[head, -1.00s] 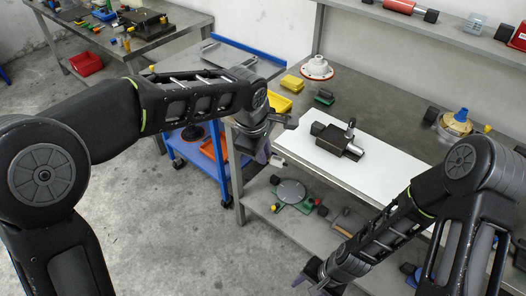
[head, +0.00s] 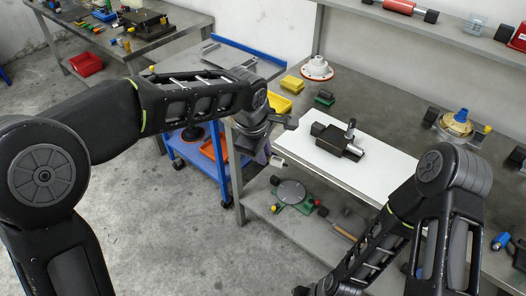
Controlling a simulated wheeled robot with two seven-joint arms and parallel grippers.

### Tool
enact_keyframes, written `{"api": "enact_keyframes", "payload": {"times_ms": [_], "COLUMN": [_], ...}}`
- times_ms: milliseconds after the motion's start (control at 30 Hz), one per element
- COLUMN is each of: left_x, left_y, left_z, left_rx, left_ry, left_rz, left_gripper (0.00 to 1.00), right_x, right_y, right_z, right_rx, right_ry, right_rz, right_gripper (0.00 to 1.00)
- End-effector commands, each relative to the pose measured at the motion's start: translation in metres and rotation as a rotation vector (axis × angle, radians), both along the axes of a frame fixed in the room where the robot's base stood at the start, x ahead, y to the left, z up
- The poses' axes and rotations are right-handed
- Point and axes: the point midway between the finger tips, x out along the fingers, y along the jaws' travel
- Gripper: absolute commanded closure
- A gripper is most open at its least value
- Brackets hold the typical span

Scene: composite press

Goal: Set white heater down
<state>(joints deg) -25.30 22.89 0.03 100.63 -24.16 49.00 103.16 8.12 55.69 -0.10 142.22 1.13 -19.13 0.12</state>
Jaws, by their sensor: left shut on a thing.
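My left gripper (head: 263,153) points down just off the left end of the workbench, and its fingers are shut. A small white piece (head: 278,160), which I take to be the white heater, shows at its fingertips beside the bench edge. Most of it is hidden or too small to make out. My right gripper (head: 318,290) is at the bottom edge, mostly cut off, so its jaws cannot be read.
A white board (head: 385,163) on the workbench (head: 375,95) carries a dark device (head: 340,140). The lower shelf (head: 285,225) holds a grey disc (head: 291,192).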

Motion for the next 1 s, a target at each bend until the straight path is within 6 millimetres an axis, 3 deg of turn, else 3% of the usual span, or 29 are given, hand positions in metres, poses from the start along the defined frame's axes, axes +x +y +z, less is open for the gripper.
{"api": "enact_keyframes", "payload": {"times_ms": [267, 467, 800, 1000], "left_x": [0.002, 0.004, -0.004, -0.009], "left_y": [0.021, 0.063, 0.145, 0.17], "left_z": [-0.015, -0.044, -0.097, -0.11], "left_rx": [-0.001, -0.003, -0.004, -0.003], "left_ry": [0.003, 0.004, 0.002, 0.001], "left_rz": [-0.098, -0.336, -0.906, -1.116], "left_gripper": [1.0, 1.0, 1.0, 1.0], "right_x": [0.0, 0.001, 0.002, 0.002], "right_y": [0.0, 0.001, 0.004, 0.005], "right_z": [-0.006, -0.017, -0.037, -0.042], "right_rx": [0.001, 0.003, 0.009, 0.011], "right_ry": [-0.002, -0.006, -0.016, -0.02], "right_rz": [-0.001, 0.0, 0.001, 0.002], "right_gripper": [0.51, 0.51, 0.51, 0.51]}}
